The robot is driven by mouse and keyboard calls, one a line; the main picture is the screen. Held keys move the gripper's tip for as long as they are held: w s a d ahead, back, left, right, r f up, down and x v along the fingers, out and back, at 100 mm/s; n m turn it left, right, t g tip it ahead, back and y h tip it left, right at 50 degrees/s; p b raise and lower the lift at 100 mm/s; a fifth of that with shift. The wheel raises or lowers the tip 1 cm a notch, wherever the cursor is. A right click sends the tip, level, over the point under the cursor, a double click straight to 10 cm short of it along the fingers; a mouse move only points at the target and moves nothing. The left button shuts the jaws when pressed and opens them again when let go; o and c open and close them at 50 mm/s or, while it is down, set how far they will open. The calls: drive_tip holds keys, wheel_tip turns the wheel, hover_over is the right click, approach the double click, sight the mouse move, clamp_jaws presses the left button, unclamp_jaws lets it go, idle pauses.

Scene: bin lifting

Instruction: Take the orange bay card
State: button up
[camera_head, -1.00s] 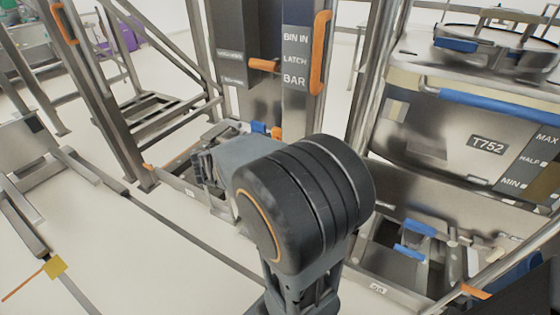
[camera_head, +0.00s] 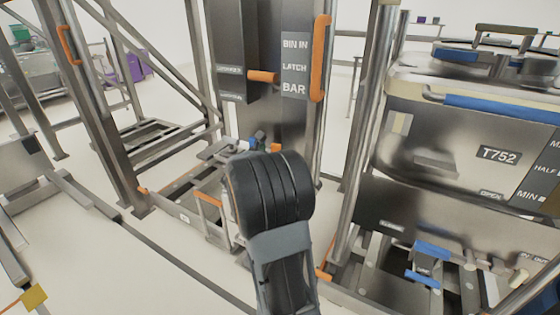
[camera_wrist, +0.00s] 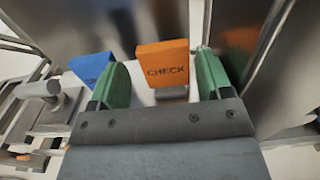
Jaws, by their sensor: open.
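The orange bay card (camera_wrist: 163,62), marked CHECK, stands upright in the wrist view on a small grey block. A small orange patch in the head view (camera_head: 275,146), just above my arm, looks like the same card. My gripper (camera_wrist: 162,68) is open, its two green fingers on either side of the card in the picture, with gaps both sides. I cannot tell whether the card is between the fingertips or beyond them. In the head view my arm hides the gripper.
A blue card (camera_wrist: 90,66) stands left of the orange one, close to the left finger. A dark column with a BIN IN LATCH BAR sign (camera_head: 295,70) rises behind. Steel posts and a metal bin marked T752 (camera_head: 450,150) stand to the right.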

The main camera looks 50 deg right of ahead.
sight(278, 147)
drive_tip(key=shift+b+x, duration=0.35)
drive_tip(key=shift+x, duration=2.35)
drive_tip(key=shift+f, duration=0.1)
drive_tip(key=shift+c, duration=0.2)
drive_tip(key=c, duration=0.8)
